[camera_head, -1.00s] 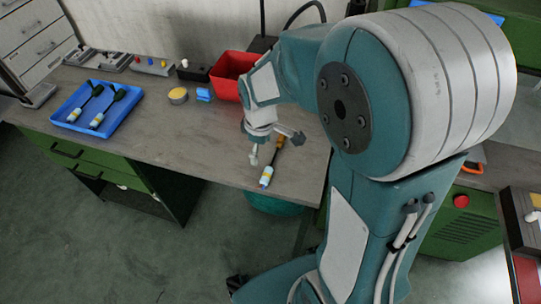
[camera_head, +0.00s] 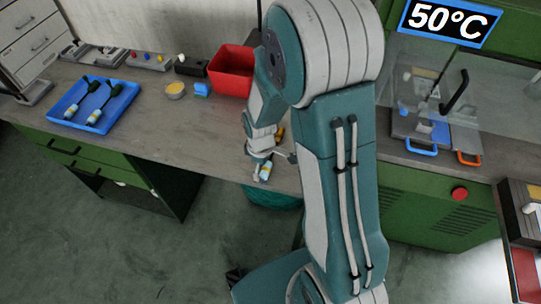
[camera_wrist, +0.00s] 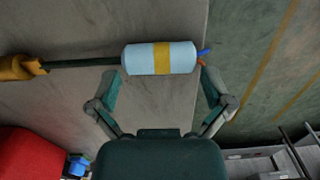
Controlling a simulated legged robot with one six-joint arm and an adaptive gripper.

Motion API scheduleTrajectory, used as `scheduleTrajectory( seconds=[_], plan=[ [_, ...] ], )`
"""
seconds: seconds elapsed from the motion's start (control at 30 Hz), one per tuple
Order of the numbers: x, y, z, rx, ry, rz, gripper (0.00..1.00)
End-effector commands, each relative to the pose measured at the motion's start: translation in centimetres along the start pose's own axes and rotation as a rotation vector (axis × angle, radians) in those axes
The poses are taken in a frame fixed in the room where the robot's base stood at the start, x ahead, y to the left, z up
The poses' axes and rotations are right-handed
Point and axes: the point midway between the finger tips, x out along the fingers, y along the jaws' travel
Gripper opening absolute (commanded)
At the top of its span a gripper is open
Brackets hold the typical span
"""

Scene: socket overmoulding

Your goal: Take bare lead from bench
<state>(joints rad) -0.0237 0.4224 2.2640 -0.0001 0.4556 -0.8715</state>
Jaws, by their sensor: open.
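The bare lead (camera_wrist: 160,58) lies on the bench (camera_wrist: 60,105) in the wrist view. It has a pale blue-white cylinder with a yellow band, a dark cable, a yellow-orange part at the left and short blue and brown wire ends at the right. In the head view the cylinder of the lead (camera_head: 265,172) shows near the bench's front edge, partly hidden by my arm. My gripper (camera_wrist: 160,80) is open and empty, its fingers spread toward the two ends of the cylinder. In the head view my gripper (camera_head: 270,163) is over the lead. Contact cannot be told.
A blue tray (camera_head: 66,121) holds two leads with black ends at the left. A red bin (camera_head: 232,72), a small blue block (camera_head: 202,89) and a round yellow-topped pot (camera_head: 175,90) stand toward the back. A press with a clear guard and a 50°C display (camera_head: 445,20) is at the right.

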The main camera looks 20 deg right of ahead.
Motion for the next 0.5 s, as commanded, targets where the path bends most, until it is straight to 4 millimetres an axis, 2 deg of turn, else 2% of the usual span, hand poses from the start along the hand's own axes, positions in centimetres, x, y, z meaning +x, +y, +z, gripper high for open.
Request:
scheduleTrajectory(
  seconds=[0.23, 0.27, 0.3, 0.4, 0.5],
  plan=[
    [0.29, 0.0, 0.0, 0.0, 0.001, 0.0, 1.0],
    [0.29, 0.0, 0.0, 0.0, 0.0, 0.0, 0.96],
    [0.29, 0.0, -0.01, 0.0, 0.0, 0.0, 0.78],
    [0.29, -0.01, 0.0, 0.0, 0.0, 0.0, 0.38],
    [0.29, -0.02, 0.0, 0.0, 0.0, 0.0, 0.37]
  ],
)
